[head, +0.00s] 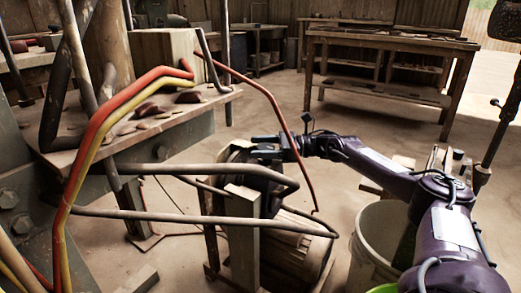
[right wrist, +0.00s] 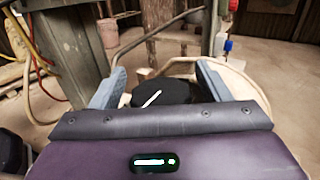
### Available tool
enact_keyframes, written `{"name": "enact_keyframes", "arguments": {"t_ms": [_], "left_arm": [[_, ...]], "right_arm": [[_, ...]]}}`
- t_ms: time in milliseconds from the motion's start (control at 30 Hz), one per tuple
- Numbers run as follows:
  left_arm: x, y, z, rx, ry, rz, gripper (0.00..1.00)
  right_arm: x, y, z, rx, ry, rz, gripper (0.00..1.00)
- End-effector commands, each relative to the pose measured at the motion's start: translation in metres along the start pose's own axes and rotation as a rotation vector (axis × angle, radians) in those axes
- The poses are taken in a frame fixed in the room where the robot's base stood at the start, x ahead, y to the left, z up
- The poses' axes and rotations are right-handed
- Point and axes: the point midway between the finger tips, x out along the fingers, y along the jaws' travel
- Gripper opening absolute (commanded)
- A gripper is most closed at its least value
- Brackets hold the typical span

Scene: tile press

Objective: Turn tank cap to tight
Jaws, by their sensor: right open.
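The tank cap (right wrist: 178,90) is black and round, with a pale pointer line on its top, in the right wrist view. It sits between the two blue-grey fingers of my right gripper (right wrist: 162,78). The fingers are spread apart, with a gap visible on each side of the cap. In the head view my right gripper (head: 265,146) reaches in from the right over a dark round part beside a wooden post. The cap cannot be made out clearly there. A pale rounded surface, maybe the tank (right wrist: 240,85), shows beyond the right finger. My left gripper is not in view.
Bent metal pipes (head: 190,217) cross in front of the dark part. Red and yellow tubes (head: 90,140) rise at the left by a plank shelf (head: 130,130). A pale bucket (head: 378,245) stands under my right arm. A workbench (head: 390,60) stands behind; open floor lies between.

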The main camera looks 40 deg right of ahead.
Motion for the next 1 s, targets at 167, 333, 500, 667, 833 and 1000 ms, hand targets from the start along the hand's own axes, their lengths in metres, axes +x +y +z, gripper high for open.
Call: {"name": "enact_keyframes", "arguments": {"t_ms": [167,333,500,667,833,1000], "left_arm": [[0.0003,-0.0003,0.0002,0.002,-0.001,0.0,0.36],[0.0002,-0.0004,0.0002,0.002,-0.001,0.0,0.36],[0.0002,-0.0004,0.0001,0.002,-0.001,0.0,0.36],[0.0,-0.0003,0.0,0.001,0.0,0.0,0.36],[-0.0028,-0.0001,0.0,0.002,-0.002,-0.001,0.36],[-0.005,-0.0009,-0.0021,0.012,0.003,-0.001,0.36]], "right_arm": [[0.0015,0.0001,0.0,0.001,0.0,0.0,0.7],[0.0013,0.0002,0.0,0.001,0.0,0.0,0.58],[0.0012,0.0002,-0.0001,0.001,0.0,0.001,0.36],[0.0011,0.0002,-0.0002,0.001,0.0,0.0,0.25],[0.0008,0.0007,-0.002,0.002,0.002,-0.012,0.25],[0.0006,0.0005,-0.0046,0.002,0.004,-0.057,0.25]]}}
